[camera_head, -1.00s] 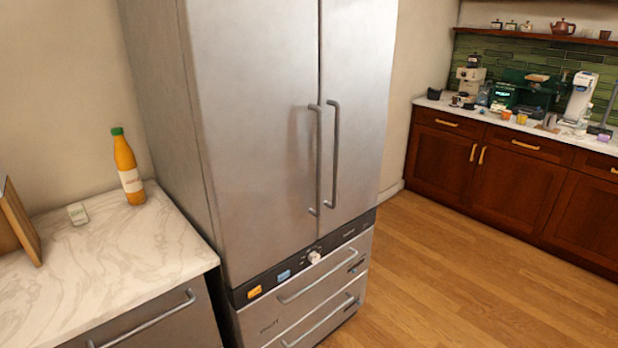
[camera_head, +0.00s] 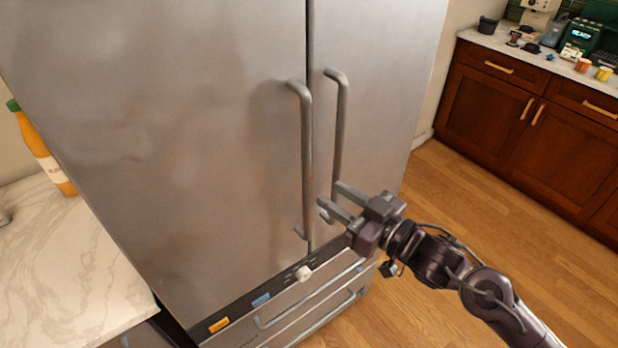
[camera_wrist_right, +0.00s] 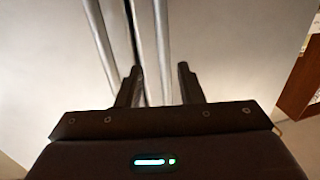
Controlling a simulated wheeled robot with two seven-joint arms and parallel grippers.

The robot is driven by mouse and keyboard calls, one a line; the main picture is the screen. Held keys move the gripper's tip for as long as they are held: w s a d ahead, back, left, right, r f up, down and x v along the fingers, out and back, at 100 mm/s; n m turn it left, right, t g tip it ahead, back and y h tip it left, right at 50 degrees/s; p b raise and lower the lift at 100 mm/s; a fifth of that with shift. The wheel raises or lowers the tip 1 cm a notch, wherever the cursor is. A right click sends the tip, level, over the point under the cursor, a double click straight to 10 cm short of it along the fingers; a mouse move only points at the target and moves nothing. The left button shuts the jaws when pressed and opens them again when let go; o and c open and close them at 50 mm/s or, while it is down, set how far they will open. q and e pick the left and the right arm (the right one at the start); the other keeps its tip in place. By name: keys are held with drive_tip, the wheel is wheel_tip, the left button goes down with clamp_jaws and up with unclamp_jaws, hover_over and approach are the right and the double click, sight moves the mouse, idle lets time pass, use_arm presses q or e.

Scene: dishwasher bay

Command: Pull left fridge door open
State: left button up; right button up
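The steel fridge's left door (camera_head: 180,140) is shut, flush with the right door (camera_head: 385,70). The left door's vertical bar handle (camera_head: 306,150) stands just left of the seam, and the right door's handle (camera_head: 341,130) just right of it. My right gripper (camera_head: 330,195) is open and empty, near the lower ends of both handles. In the right wrist view, the gripper (camera_wrist_right: 159,70) points at the doors. The left handle (camera_wrist_right: 103,45) shows left of its fingers, and the right handle (camera_wrist_right: 162,45) lines up between them. Contact cannot be told. My left gripper is out of view.
Drawers (camera_head: 310,310) and a control strip with a white knob (camera_head: 304,273) lie below the doors. A marble counter (camera_head: 70,260) with an orange bottle (camera_head: 45,155) adjoins at left. Wood floor (camera_head: 460,200) is free at right, before brown cabinets (camera_head: 490,105).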

sight(310, 182)
drive_tip(key=a, duration=0.1)
drive_tip(key=w+a+r+p, duration=0.1)
drive_tip(key=a, duration=0.1)
drive_tip(key=shift+w, duration=0.3)
drive_tip(key=p+x, duration=0.1)
drive_tip(key=x, duration=0.2)
drive_tip(key=shift+w+f, duration=0.2)
drive_tip(key=shift+w, duration=0.2)
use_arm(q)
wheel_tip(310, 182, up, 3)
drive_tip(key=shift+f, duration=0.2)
use_arm(e)
drive_tip(key=shift+w+a, duration=0.1)
drive_tip(key=shift+a, duration=0.25)
drive_tip(key=shift+f, duration=0.1)
drive_tip(key=shift+c, duration=0.4)
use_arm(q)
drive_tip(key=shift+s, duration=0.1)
use_arm(e)
clamp_jaws()
